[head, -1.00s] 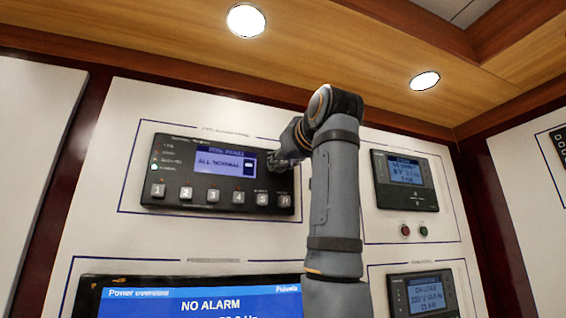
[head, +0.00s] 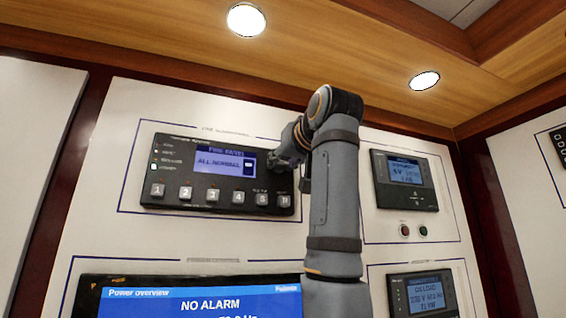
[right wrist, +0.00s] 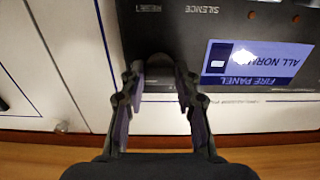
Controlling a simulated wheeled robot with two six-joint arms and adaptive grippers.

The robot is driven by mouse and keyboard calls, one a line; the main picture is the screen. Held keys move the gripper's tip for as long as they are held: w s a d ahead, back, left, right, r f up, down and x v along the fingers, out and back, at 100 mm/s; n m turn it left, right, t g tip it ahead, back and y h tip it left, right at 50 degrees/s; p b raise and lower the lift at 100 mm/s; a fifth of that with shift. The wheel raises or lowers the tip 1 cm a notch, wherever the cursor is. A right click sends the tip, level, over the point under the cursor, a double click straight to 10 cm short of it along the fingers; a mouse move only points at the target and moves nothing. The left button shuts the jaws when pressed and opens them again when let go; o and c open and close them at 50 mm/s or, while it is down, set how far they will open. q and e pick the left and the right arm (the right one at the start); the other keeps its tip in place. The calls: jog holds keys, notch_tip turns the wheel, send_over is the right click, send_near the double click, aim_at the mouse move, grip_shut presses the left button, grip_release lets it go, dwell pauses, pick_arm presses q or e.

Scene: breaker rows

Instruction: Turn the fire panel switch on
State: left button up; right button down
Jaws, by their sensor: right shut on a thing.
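The fire panel (head: 215,205) is a black unit on the white wall, upper left of centre in the head view. Its lit screen (head: 222,162) reads ALL NORMAL, and numbered keys run below it. My right gripper (head: 275,165) is at the panel's right end, beside the screen. The right wrist view shows the panel upside down, with my right gripper (right wrist: 160,78) shut on a dark, rounded part, seemingly the fire panel switch (right wrist: 160,60). The fingers and the dark surface hide most of it, so its position is unclear. My left gripper is out of view.
A power overview screen (head: 205,305) reading NO ALARM is below the panel. Two smaller display units (head: 405,182) and (head: 420,293) are to the right of my arm. A red and a green button (head: 423,230) sit between them. A wooden ceiling edge overhangs above.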

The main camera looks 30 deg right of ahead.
jog(key=c, duration=1)
grip_release()
jog(key=shift+f, duration=0.1)
jog(key=shift+s, duration=0.15)
jog(key=v, duration=1.1)
jog(key=shift+s, duration=0.3)
